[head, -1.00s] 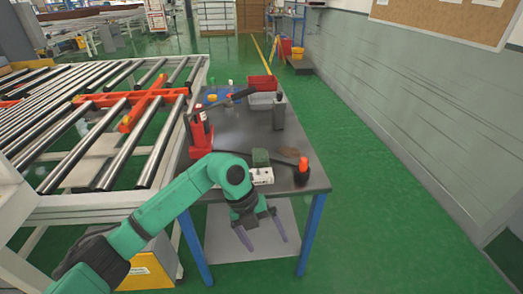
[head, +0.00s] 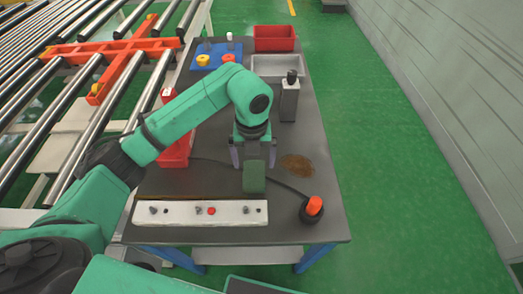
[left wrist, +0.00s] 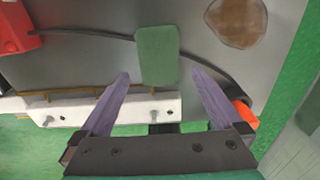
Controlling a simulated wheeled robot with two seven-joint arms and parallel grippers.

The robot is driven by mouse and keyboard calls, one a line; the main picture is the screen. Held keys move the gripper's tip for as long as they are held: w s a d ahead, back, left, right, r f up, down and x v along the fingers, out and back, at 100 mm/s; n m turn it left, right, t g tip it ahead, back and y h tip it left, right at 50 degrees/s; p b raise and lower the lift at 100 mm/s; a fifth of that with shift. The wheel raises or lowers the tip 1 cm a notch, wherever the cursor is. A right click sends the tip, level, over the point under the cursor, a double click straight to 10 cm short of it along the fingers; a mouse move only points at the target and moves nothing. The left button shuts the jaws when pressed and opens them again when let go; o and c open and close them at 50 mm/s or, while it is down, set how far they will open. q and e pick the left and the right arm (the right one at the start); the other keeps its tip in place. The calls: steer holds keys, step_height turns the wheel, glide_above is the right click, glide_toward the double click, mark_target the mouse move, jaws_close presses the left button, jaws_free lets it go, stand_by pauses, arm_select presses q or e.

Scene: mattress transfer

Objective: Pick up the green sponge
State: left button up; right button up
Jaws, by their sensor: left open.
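The green sponge (head: 254,177) stands on the dark tabletop (head: 215,182), just behind the white control box, in the head view. It also shows in the left wrist view (left wrist: 157,55), beyond the fingertips and roughly between their lines. My left gripper (head: 253,164) is open, with its two purple-grey fingers pointing down by the sponge. In the left wrist view the open fingers (left wrist: 160,76) have nothing between their pads, and I cannot tell the exact height gap. My right gripper is not in view.
A white control box (head: 170,212) with knobs lies at the front edge. An orange-topped button (head: 314,206) with a black cable is at right. A brown patch (head: 297,165), a grey bottle (head: 289,98), a red stand (head: 176,150) and a grey bin (head: 262,69) are around.

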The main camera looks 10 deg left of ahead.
mark_target(254, 178)
arm_select(q)
steer(key=shift+w+f, duration=0.15)
steer(key=shift+f, duration=0.05)
steer(key=s+f+p, duration=0.2)
steer(key=shift+f, duration=0.4)
steer(key=f, duration=0.3)
steer(key=shift+w+f+p, duration=0.15)
steer(key=shift+w+p, duration=0.1)
steer(key=shift+p, duration=0.05)
steer(key=shift+w+f, duration=0.1)
steer(key=shift+f, duration=0.15)
steer(key=shift+c, duration=0.9)
steer(key=c, duration=1)
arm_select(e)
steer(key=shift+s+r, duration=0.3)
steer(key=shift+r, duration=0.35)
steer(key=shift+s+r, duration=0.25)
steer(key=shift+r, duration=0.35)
